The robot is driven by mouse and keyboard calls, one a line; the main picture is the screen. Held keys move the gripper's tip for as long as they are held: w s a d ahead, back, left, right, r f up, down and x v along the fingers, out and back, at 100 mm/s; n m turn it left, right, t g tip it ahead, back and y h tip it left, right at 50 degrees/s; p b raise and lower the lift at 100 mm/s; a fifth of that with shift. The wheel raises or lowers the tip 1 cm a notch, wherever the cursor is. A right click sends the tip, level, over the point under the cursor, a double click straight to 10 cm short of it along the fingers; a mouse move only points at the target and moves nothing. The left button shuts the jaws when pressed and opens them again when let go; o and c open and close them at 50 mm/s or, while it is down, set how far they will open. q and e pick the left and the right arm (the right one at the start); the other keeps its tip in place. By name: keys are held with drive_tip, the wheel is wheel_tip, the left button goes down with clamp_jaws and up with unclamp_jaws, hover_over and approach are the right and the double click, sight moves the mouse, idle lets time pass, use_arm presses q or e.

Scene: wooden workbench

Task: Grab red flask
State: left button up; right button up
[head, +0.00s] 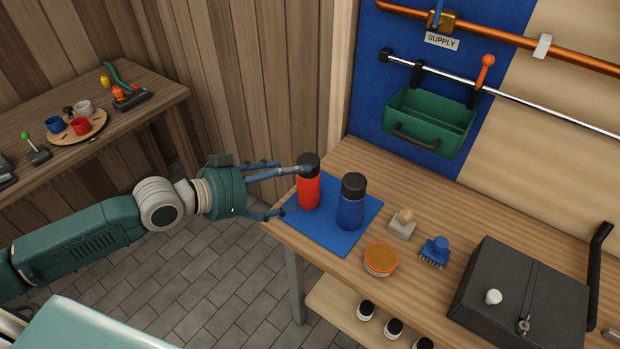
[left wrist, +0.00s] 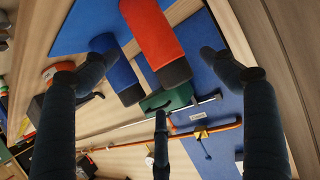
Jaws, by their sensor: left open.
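The red flask (head: 308,190) with a black cap stands upright on a blue mat (head: 332,246) at the left end of the workbench. A blue flask (head: 350,208) with a black cap stands close to its right. My left gripper (head: 292,190) is open, its fingers reaching to the red flask from the left. One finger crosses in front of the flask near its cap; contact cannot be told. In the left wrist view the red flask (left wrist: 150,32) shows between the spread fingers, with the blue flask (left wrist: 116,72) beside it. My right gripper is not in view.
Right of the mat stand an orange-topped round container (head: 381,259), a stamp-like block (head: 402,224), a blue brush (head: 435,251) and a dark box (head: 520,300). A green bin (head: 428,121) hangs on a rail behind. A side table (head: 150,85) stands at far left.

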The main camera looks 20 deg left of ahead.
sight(302, 179)
use_arm(q)
drive_tip(key=shift+w+d+f, duration=0.25)
drive_tip(key=shift+w+d, duration=0.05)
drive_tip(key=shift+w, duration=0.3)
drive_tip(key=shift+w+d+f, duration=0.15)
drive_tip(key=shift+w+f, duration=0.1)
drive_tip(key=shift+w, duration=0.05)
drive_tip(key=shift+w+d+f, duration=0.1)
drive_tip(key=shift+w, duration=0.05)
drive_tip(key=p+x, duration=0.1)
drive_tip(key=x, duration=0.3)
drive_tip(key=shift+d+f, duration=0.1)
drive_tip(key=shift+d, duration=0.05)
drive_tip(key=shift+w+d+f+p, duration=0.25)
drive_tip(key=shift+f+p, duration=0.05)
drive_tip(key=shift+f, duration=0.05)
drive_tip(key=shift+s, duration=0.1)
drive_tip(key=c, duration=1.2)
drive_tip(key=shift+r, duration=0.1)
drive_tip(key=c, duration=0.3)
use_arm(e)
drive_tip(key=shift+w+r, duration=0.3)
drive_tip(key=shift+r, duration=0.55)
use_arm(q)
drive_tip(key=shift+r, duration=0.1)
drive_tip(key=shift+c, duration=0.2)
